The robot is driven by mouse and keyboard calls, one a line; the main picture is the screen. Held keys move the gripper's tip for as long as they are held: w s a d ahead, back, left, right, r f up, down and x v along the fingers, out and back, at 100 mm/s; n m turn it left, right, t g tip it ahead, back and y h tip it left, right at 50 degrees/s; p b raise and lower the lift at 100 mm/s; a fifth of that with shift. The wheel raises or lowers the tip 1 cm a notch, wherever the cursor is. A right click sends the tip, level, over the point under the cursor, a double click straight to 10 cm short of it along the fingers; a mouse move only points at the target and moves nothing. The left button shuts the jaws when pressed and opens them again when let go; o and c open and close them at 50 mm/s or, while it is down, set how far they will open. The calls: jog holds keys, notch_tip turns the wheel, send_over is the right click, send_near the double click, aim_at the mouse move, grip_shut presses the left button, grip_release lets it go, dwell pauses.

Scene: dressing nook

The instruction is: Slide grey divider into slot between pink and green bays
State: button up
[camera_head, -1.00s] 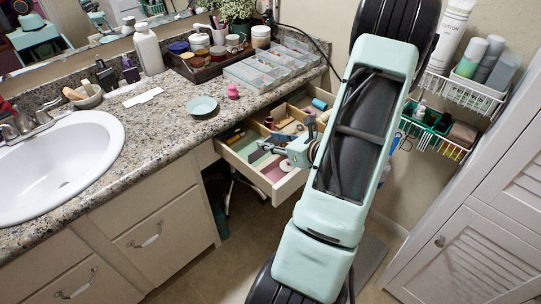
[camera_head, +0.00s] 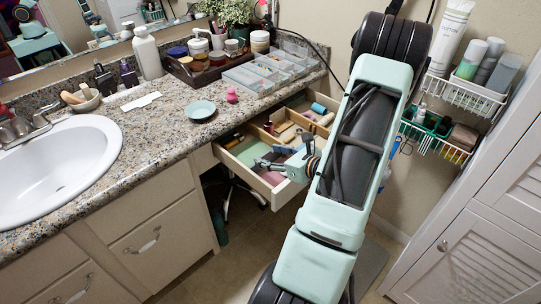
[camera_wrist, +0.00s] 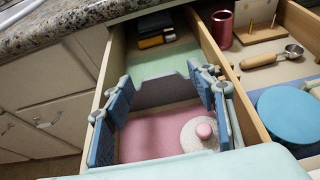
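The grey divider (camera_wrist: 165,92) stands roughly upright across the drawer in the wrist view, between the green bay (camera_wrist: 170,58) behind it and the pink bay (camera_wrist: 150,135) in front. My gripper (camera_wrist: 166,88) has its blue-padded fingers wide apart, one at each end of the divider, and appears shut on it lengthwise. The fingers hide the divider's ends, and I cannot tell whether its bottom edge is in the slot. In the head view my gripper (camera_head: 268,164) is low over the open drawer (camera_head: 248,181).
A white round thing with a pink knob (camera_wrist: 200,134) lies in the pink bay. The neighbouring compartment holds a red cylinder (camera_wrist: 222,29), a measuring scoop (camera_wrist: 275,57) and a blue round thing (camera_wrist: 290,115). The drawer's side walls stand close outside my fingers.

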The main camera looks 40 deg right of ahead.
jog(key=shift+r, duration=0.1)
jog(key=shift+r+p, duration=0.25)
jog(key=shift+p, duration=0.05)
jog(key=p+v, duration=0.1)
jog(key=v, duration=1.1)
jog(key=shift+f+p, duration=0.2)
jog(key=shift+p, duration=0.1)
